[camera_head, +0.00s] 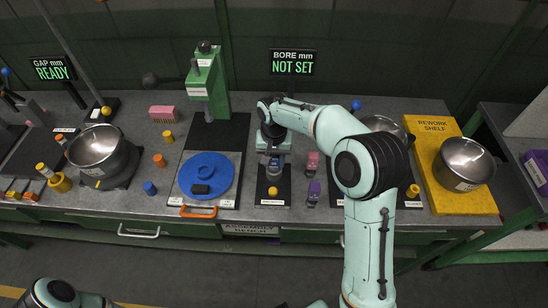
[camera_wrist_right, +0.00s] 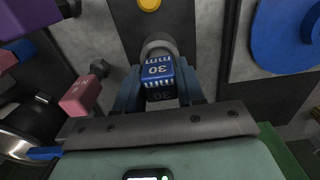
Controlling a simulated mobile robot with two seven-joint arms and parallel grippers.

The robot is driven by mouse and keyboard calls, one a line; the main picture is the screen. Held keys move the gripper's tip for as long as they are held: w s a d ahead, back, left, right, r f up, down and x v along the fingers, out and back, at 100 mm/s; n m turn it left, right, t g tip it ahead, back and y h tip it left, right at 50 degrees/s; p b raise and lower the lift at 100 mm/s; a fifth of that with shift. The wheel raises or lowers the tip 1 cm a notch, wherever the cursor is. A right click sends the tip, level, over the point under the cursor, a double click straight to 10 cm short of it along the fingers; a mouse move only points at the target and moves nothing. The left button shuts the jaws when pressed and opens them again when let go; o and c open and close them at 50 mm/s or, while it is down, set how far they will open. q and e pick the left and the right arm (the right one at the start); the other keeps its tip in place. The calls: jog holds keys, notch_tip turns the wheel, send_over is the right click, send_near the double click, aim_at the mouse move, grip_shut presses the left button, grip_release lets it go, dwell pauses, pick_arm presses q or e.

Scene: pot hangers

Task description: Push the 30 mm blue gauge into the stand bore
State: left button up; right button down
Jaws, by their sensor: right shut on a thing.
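The blue gauge, marked 30 mm, shows in the right wrist view (camera_wrist_right: 158,72) between the two fingers. My right gripper (camera_wrist_right: 160,92) is shut on it. In the head view my right gripper (camera_head: 273,168) points down over the dark stand plate (camera_head: 265,199), right of the blue disc. A grey round part of the stand (camera_wrist_right: 157,43) sits right by the far end of the gauge; I cannot tell whether the gauge enters its bore. The bore display (camera_head: 293,62) reads NOT SET. My left gripper is not in view.
A steel bowl (camera_head: 464,163) sits on the yellow rework shelf (camera_head: 430,150). A yellow knob (camera_head: 273,191) is at the plate's front.

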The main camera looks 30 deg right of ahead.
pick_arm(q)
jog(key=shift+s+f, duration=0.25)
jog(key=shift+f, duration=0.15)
pick_arm(e)
jog(key=shift+f, duration=0.7)
jog(key=c, duration=0.6)
grip_release()
jog(key=shift+r, duration=0.1)
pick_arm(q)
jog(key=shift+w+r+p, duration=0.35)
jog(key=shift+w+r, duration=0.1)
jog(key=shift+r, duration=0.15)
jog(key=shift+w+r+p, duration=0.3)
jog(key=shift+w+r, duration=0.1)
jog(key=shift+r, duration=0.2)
pick_arm(e)
notch_tip(320, 180, up, 13)
jog(key=shift+r, duration=0.2)
jog(key=shift+f, duration=0.1)
